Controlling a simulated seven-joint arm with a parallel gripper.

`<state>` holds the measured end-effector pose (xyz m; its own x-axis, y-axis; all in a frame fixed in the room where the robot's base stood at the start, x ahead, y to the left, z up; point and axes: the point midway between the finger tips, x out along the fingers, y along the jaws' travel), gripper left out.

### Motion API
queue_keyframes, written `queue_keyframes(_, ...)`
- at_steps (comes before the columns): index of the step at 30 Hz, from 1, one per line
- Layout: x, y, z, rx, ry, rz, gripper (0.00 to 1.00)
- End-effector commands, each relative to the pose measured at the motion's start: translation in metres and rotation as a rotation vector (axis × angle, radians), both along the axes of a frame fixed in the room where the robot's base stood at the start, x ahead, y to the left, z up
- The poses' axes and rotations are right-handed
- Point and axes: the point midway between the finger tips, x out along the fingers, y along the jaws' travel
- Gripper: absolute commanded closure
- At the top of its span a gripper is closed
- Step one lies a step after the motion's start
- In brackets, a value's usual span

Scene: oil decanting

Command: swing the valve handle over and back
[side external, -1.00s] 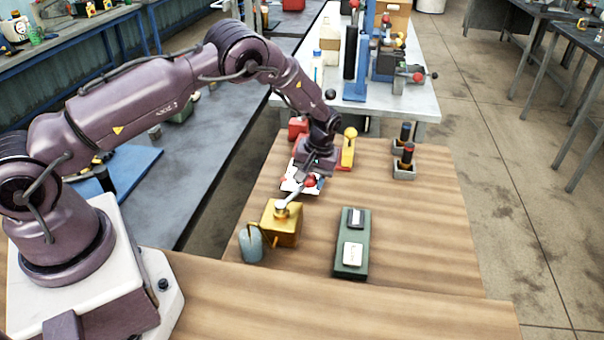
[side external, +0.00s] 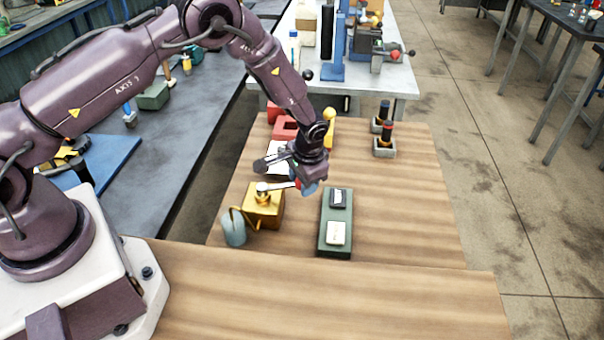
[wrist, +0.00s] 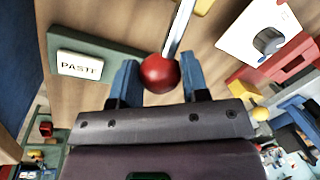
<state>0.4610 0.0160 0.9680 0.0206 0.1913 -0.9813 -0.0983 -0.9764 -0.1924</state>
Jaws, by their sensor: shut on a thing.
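The valve is a yellow box (side external: 264,207) with a round top on the wooden table. Its silver handle (side external: 277,187) points to the right in the side view, with the knob end at my gripper (side external: 308,188). In the wrist view the red ball knob (wrist: 160,73) sits between the blue fingers of my gripper (wrist: 160,82), nearer the left one. The silver bar (wrist: 180,30) runs up from the knob. My gripper is shut on the handle's knob. A bent spout (side external: 238,214) leads from the box to a pale blue cup (side external: 233,230).
A white plate (side external: 278,160), a red box (side external: 285,127) and a yellow-knobbed post (side external: 329,120) stand behind.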

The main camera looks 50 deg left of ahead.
Motion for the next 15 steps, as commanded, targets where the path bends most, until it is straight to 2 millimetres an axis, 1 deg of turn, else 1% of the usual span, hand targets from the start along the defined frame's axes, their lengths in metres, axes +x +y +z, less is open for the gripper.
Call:
queue_keyframes(1,-0.0026,-0.0054,0.0008,-0.006,0.003,-0.018,1.00)
queue_keyframes(3,-0.0045,-0.0072,0.0008,-0.005,0.003,-0.045,1.00)
queue_keyframes(15,-0.0093,-0.0113,0.0007,-0.005,0.006,-0.109,1.00)
